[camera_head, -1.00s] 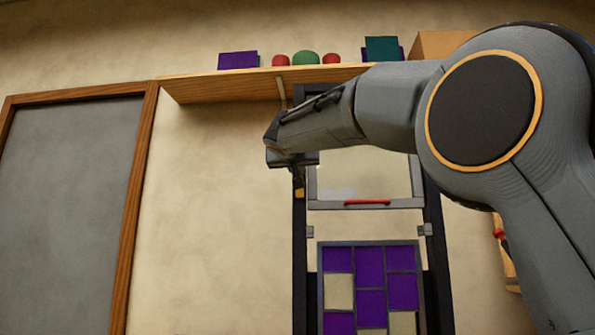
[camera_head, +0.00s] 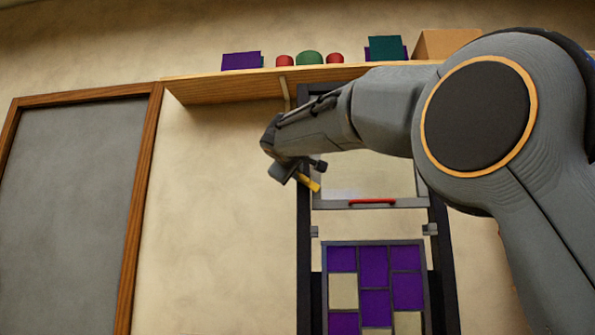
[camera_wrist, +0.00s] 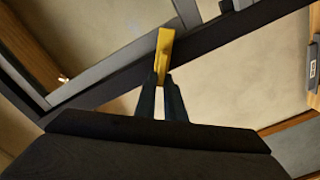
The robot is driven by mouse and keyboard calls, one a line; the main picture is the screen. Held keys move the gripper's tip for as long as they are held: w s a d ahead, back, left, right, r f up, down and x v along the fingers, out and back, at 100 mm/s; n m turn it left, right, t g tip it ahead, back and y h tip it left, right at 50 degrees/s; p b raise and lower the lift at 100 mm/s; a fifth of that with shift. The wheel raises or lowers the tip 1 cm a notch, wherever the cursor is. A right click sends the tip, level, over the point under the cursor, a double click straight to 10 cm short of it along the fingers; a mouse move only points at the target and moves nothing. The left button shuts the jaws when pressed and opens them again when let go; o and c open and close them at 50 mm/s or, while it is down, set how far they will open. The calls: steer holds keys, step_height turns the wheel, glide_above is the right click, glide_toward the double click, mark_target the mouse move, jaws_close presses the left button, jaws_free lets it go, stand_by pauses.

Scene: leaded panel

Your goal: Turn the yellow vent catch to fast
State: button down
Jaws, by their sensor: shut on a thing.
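The yellow vent catch (camera_head: 309,184) sits on the left post of the dark frame (camera_head: 304,255), beside the vent pane with the red bar (camera_head: 372,201). It slants down to the right in the head view. My gripper (camera_head: 297,174) is at the catch, turned at a tilt. In the wrist view the two dark fingers (camera_wrist: 161,95) are closed on the near end of the yellow catch (camera_wrist: 164,50). The catch lies across the dark post there. Part of the catch is hidden between the fingers.
A wooden shelf (camera_head: 215,91) with books, red and green round objects and a box runs just above my arm. The purple and cream leaded panel (camera_head: 374,290) is below the vent. A wood-framed grey board (camera_head: 70,215) hangs at left; the wall between is clear.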

steer(key=shift+a+f+n+p, duration=0.1)
steer(key=shift+f+n+p, duration=0.15)
steer(key=shift+n, duration=0.95)
steer(key=shift+a+f+n+p, duration=0.1)
steer(key=shift+f+n+p, duration=0.1)
steer(key=shift+n, duration=1)
steer(key=shift+f+n+p, duration=0.15)
steer(key=shift+n+p, duration=0.1)
steer(key=shift+n, duration=0.95)
steer(key=c, duration=1.8)
jaws_free()
steer(key=shift+c, duration=0.2)
steer(key=shift+s, duration=0.1)
steer(key=s+b, duration=0.2)
steer(key=s, duration=0.5)
steer(key=shift+s+a, duration=0.15)
steer(key=shift+s, duration=0.15)
